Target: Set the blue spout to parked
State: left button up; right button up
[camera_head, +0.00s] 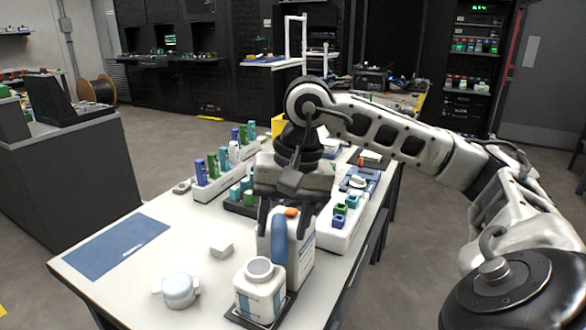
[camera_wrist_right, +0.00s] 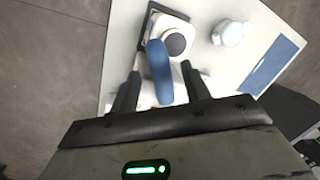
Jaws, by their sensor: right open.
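The blue spout (camera_head: 279,243) stands out against a white container (camera_head: 302,250) near the front of the table. In the right wrist view the blue spout (camera_wrist_right: 160,72) extends from beside a round grey cap towards my gripper. My right gripper (camera_head: 283,226) points down over it from above. In the wrist view its two fingers (camera_wrist_right: 160,80) are apart, one on each side of the spout, and I see a gap on both sides. Whether either finger touches it is unclear. My left gripper is out of view.
A white bottle with a grey cap (camera_head: 259,288) stands on a dark tray in front. A round white jar (camera_head: 178,290), a small white block (camera_head: 221,248) and a blue mat (camera_head: 120,245) lie left. Racks with green and blue pieces (camera_head: 216,180) stand behind.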

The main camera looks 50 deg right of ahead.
pick_arm(q)
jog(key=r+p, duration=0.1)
jog(key=p, duration=0.3)
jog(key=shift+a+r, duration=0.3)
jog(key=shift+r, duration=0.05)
pick_arm(e)
notch_tip(320, 180, up, 13)
jog(key=s+d, duration=0.1)
jog(key=d, duration=0.1)
jog(key=shift+s+r, duration=0.2)
jog(key=shift+s, duration=0.1)
jog(key=shift+a, duration=0.1)
